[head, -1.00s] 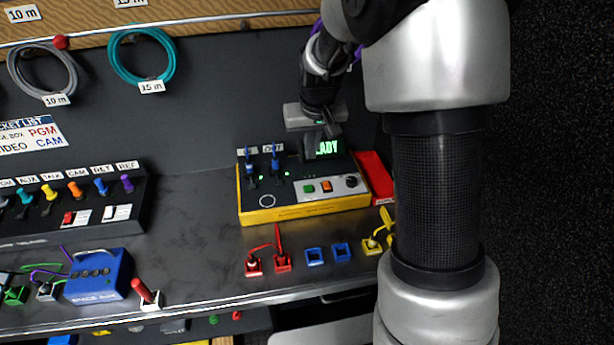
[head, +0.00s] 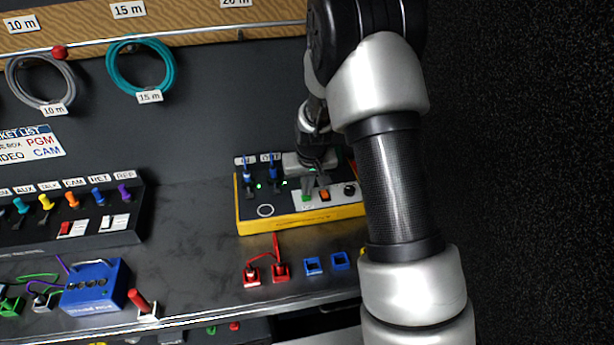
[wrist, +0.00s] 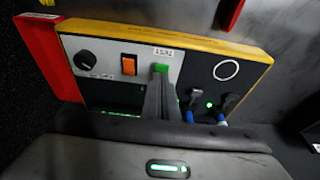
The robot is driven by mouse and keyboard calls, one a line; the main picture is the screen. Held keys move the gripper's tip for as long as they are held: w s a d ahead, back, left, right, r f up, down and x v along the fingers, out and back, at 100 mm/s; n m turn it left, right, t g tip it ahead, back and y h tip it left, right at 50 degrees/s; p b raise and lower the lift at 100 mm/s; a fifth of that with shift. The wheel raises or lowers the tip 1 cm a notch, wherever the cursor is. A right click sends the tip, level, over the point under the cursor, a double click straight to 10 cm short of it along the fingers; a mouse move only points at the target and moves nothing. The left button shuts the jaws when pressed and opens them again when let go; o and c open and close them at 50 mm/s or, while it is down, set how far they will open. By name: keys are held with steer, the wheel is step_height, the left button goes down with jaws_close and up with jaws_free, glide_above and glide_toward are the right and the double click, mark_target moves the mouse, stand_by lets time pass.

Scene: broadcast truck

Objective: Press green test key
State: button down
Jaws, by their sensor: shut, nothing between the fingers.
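The yellow-edged test box (head: 300,219) stands on the bench, with a pale panel carrying the green key (head: 306,198), an orange switch (head: 324,195) and a black knob (head: 349,190). My gripper (head: 314,183) is shut and empty, pointing down over this panel. In the wrist view the green key (wrist: 160,68) shows just beyond the fingertips of my gripper (wrist: 157,82), lined up with them. The fingers hide part of the key. I cannot tell whether they touch it. The box's display is hidden behind my gripper in the head view.
Two blue plugs (head: 273,172) with cables stand in the box, left of the panel. A red item (wrist: 45,55) lies against the box's knob end. Red connectors (head: 280,270) and blue sockets (head: 313,265) sit in front of it.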

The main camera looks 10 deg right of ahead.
steer(key=shift+f, duration=0.45)
steer(key=shift+f, duration=0.1)
steer(key=shift+f+b, duration=0.75)
steer(key=shift+b, duration=0.15)
steer(key=shift+s, duration=0.3)
steer(key=shift+f, duration=0.15)
steer(key=r+p, duration=0.2)
steer(key=r, duration=0.1)
steer(key=r+p, duration=0.1)
steer(key=r, duration=0.1)
steer(key=shift+w+r, duration=0.25)
steer(key=shift+w, duration=0.05)
steer(key=v, duration=0.9)
steer(key=shift+r+b, duration=0.35)
